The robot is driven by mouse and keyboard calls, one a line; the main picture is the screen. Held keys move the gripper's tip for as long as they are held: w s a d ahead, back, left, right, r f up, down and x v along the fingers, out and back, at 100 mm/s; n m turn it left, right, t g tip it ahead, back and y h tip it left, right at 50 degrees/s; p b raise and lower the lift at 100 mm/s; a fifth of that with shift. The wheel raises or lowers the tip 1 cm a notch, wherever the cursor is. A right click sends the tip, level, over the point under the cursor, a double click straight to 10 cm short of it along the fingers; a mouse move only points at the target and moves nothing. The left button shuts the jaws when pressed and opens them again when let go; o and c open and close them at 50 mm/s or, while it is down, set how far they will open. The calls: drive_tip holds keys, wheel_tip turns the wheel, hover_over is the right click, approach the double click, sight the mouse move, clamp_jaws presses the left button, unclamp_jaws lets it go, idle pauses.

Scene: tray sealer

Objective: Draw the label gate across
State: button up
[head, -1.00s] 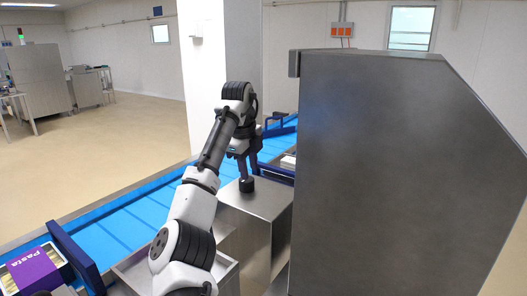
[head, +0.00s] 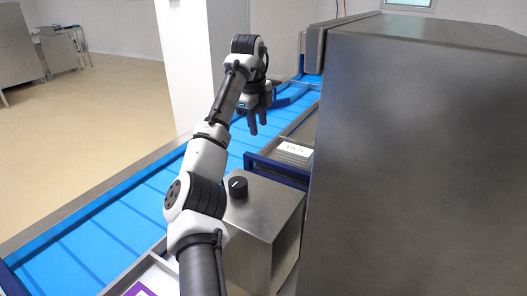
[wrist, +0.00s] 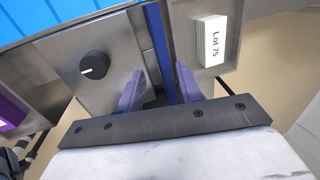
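A dark blue bar (head: 277,172), which looks like the label gate, runs along the near edge of the tray with the label stack. In the wrist view the blue bar (wrist: 159,48) runs down the picture between my two fingers. My gripper (head: 257,128) hangs fingers-down in the head view. Its fingers stand apart with nothing held, and the wrist view shows this too (wrist: 160,86). Whether a finger touches the bar cannot be told. The white label stack (head: 293,153) reads "Lot 75" in the wrist view (wrist: 213,42), right of the bar.
A black knob (head: 238,187) sits on a steel box (head: 262,215) in front of the bar. A blue conveyor (head: 110,215) runs diagonally on the left. A large steel housing (head: 420,150) blocks the right side. Another blue bar (head: 291,97) lies farther along the conveyor.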

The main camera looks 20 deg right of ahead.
sight(262, 160)
drive_tip(key=f, duration=0.4)
drive_tip(key=w+d+f, duration=0.1)
drive_tip(key=f, duration=0.7)
drive_tip(key=shift+w+d+f+p, duration=0.25)
drive_tip(key=shift+w+d+p, duration=0.1)
drive_tip(key=shift+w, duration=0.05)
clamp_jaws()
